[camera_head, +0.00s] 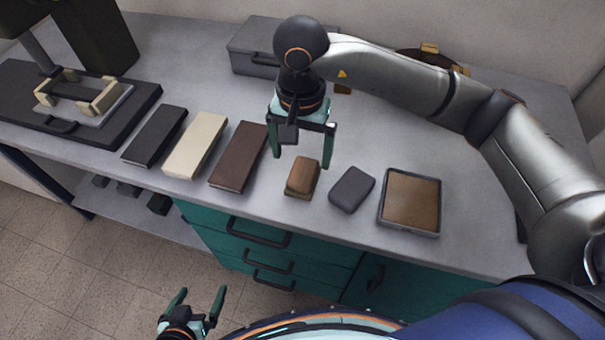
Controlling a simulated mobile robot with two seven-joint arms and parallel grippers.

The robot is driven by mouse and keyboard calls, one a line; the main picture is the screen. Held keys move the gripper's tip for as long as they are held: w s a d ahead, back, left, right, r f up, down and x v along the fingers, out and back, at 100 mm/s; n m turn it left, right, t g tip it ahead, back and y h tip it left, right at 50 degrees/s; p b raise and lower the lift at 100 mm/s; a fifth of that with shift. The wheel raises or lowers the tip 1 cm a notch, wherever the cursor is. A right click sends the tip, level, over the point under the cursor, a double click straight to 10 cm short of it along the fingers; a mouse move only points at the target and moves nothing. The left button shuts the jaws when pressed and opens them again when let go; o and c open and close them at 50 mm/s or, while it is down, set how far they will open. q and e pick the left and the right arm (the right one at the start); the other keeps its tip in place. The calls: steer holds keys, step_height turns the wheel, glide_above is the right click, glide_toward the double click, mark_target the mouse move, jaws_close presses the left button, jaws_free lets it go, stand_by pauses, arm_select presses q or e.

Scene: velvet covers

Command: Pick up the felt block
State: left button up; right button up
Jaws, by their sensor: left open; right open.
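A small brown block (302,178), wood-coloured on top with a darker lower layer, lies on the grey worktop (262,201). A dark grey rounded block (352,190) lies just to its right. I cannot tell for certain which of the two is the felt block. My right gripper (301,160) is open, pointing down, with its fingers just behind and above the brown block. Nothing is between its fingers. My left gripper (199,294) is open and empty, low in front of the bench, over the floor.
A tray with a brown pad (411,199) lies right of the grey block. Black (156,135), cream (195,145) and dark brown (239,156) book-like pieces lie left. A grey box (255,48) stands behind; a press-like device (82,98) is far left. Teal drawers (270,240) are below.

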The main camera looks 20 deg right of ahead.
mark_target(303, 171)
steer(key=shift+w+d+f, duration=0.1)
steer(key=shift+d+f, duration=0.05)
steer(key=shift+f, duration=1.65)
steer(key=shift+w+d+f, duration=0.1)
steer(key=shift+f, duration=1.65)
steer(key=c, duration=1.4)
steer(key=shift+o, duration=0.2)
steer(key=shift+r, duration=0.15)
steer(key=shift+r, duration=0.25)
step_height(303, 171, up, 2)
steer(key=shift+w+r+p, duration=0.1)
steer(key=shift+p, duration=0.2)
steer(key=s+a+r, duration=0.8)
steer(key=s+r, duration=0.2)
steer(key=s, duration=0.1)
steer(key=shift+s+b, duration=0.35)
steer(key=shift+s, duration=0.05)
